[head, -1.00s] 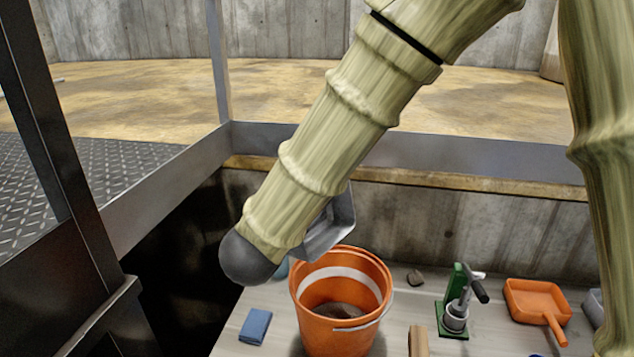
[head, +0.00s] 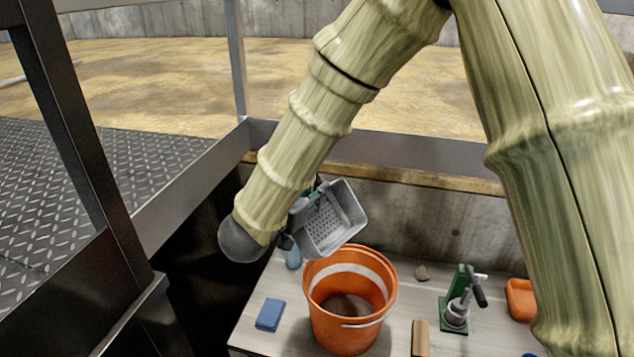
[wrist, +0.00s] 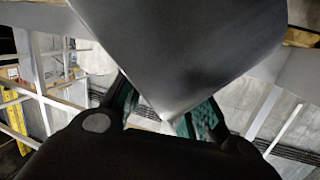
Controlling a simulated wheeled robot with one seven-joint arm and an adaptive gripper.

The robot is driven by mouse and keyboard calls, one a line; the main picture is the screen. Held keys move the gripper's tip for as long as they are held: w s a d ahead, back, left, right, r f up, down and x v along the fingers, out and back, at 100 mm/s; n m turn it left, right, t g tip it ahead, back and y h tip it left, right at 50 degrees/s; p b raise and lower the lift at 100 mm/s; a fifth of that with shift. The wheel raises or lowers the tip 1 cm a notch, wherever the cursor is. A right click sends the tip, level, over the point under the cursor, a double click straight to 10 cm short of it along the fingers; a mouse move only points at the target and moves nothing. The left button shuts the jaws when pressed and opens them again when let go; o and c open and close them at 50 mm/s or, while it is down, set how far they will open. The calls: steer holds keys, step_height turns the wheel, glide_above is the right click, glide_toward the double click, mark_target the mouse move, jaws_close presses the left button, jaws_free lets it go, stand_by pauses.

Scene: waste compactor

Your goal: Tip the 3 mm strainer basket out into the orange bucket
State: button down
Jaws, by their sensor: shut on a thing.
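The grey strainer basket (head: 334,218) is held tilted on its side above the back of the orange bucket (head: 381,315). Its perforated floor shows in the head view, and I see nothing lying on it. The bucket stands upright with a white band inside and dark brown matter at its bottom. My gripper (head: 290,240) is mostly hidden behind my arm's end in the head view. In the wrist view my gripper (wrist: 165,118) has green-padded fingers closed at the basket (wrist: 180,60), whose grey metal fills the upper middle.
The bucket stands on a pale bench (head: 252,305). A dark steel railing (head: 180,200) borders the left.

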steer(key=shift+w+a+f+n+g+p, duration=0.3)
steer(key=shift+w+a+n+p, duration=0.3)
steer(key=shift+n+p, duration=0.4)
steer(key=shift+w+a+f+n+p, duration=0.2)
steer(key=shift+w+n+p, duration=0.25)
steer(key=shift+p, duration=0.4)
steer(key=f+n+p, duration=0.1)
steer(key=p, duration=0.1)
steer(key=n+g+h+p, duration=0.1)
steer(key=n+p, duration=0.1)
steer(key=shift+a+f, duration=0.1)
steer(key=shift+f, duration=0.25)
steer(key=shift+f+n+g, duration=0.25)
steer(key=shift+f+g, duration=0.05)
steer(key=shift+f, duration=0.15)
steer(key=shift+f+n+h, duration=0.3)
steer(key=shift+n, duration=0.2)
